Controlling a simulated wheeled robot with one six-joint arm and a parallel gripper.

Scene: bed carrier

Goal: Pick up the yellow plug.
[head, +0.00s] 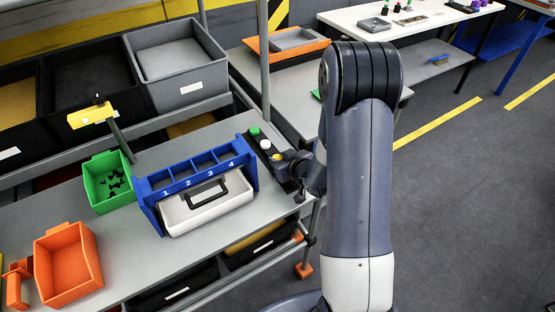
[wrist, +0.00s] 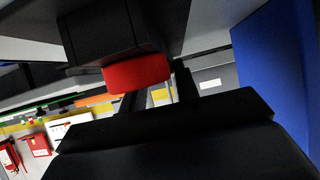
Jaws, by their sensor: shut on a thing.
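The yellow plug (head: 276,156) is in the head view, in a row with a green plug (head: 254,131) and a white plug (head: 265,144) on a black holder (head: 259,150). The holder stands right of the blue rack. My gripper (head: 290,163) is at the near end of this row, beside the yellow plug, partly hidden by my own arm. In the wrist view, a red round piece (wrist: 137,73) on a black block covers part of my fingers (wrist: 158,92). The jaws are shut, apparently on the yellow plug; their contact is hidden.
A green bin (head: 96,200) and an orange bin (head: 68,265) stand left on the grey bench. In the wrist view, a blue wall (wrist: 275,75) is close on the right.

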